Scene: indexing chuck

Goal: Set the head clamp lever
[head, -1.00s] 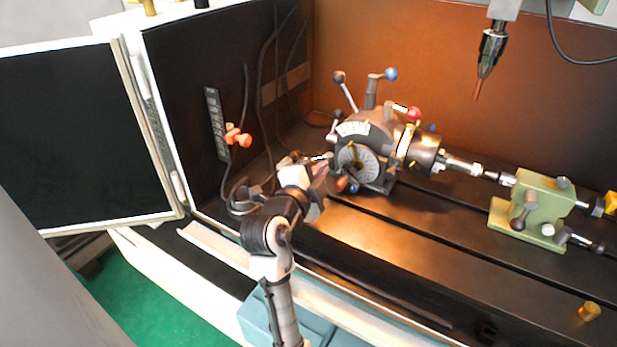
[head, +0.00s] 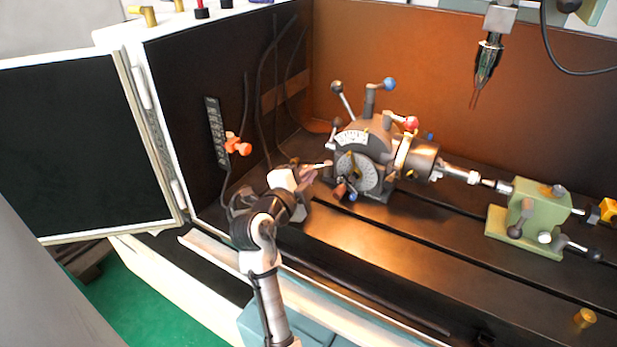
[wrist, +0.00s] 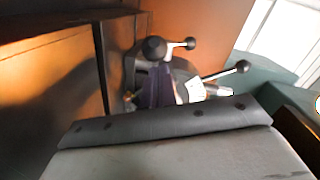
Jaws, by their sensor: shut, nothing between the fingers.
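The indexing head (head: 378,140) is a dark grey unit with a graduated dial plate (head: 358,172) on its near side. Several levers rise from it: one with a black knob (head: 337,87), one with a blue knob (head: 389,84), one with a red knob (head: 411,122). I cannot tell which is the head clamp lever. My gripper (head: 322,168) is shut and empty, just left of the dial plate; contact cannot be told. In the wrist view, dark-knobbed levers (wrist: 242,66) show beyond my gripper (wrist: 155,86), whose grey body hides the lower part.
A green tailstock (head: 530,215) stands at the right on the slotted bed. A spindle tool (head: 487,60) hangs above. An orange handle (head: 238,146) is on the dark left wall. The open door (head: 85,140) is at far left. The front bed is mostly clear.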

